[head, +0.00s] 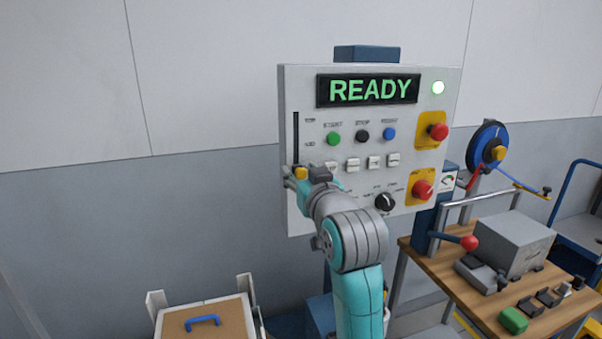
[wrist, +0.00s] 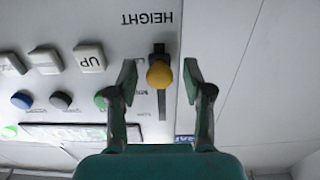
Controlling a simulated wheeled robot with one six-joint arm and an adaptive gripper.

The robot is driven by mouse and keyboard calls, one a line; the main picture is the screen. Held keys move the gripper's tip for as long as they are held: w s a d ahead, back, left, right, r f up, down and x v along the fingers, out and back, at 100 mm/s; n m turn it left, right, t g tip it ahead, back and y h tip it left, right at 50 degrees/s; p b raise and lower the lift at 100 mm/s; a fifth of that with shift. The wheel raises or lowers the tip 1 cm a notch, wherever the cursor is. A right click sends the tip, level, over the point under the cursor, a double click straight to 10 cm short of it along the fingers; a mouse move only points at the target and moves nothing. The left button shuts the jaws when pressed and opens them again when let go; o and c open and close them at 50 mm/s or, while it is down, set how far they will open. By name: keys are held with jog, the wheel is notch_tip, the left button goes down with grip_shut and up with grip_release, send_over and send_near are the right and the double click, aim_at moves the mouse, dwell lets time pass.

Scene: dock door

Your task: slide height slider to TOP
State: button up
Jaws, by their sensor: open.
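The height slider is a yellow knob (head: 301,172) at the lower end of a dark vertical slot (head: 295,132) on the left of the grey control panel. In the wrist view, which shows the panel upside down, the yellow knob (wrist: 160,75) sits next to the HEIGHT label (wrist: 147,18), with the slot (wrist: 162,105) running away from it. My gripper (wrist: 162,82) is open, with one finger on each side of the knob and visible gaps between. In the head view my gripper (head: 297,181) is at the knob, its fingers partly hidden by my wrist.
The panel's lit display (head: 367,90) reads READY. Buttons, a black rotary knob (head: 385,202) and two red mushroom buttons, upper (head: 438,131) and lower (head: 422,190), lie right of the slot. A wooden bench (head: 480,300) stands at right, a box with a blue handle (head: 203,322) at lower left.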

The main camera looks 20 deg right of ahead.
aim_at(296, 118)
jog(key=shift+w, duration=0.3)
grip_shut()
jog(key=shift+r, duration=0.1)
notch_tip(296, 118, up, 10)
jog(key=shift+r, duration=0.2)
dwell(0.3)
grip_release()
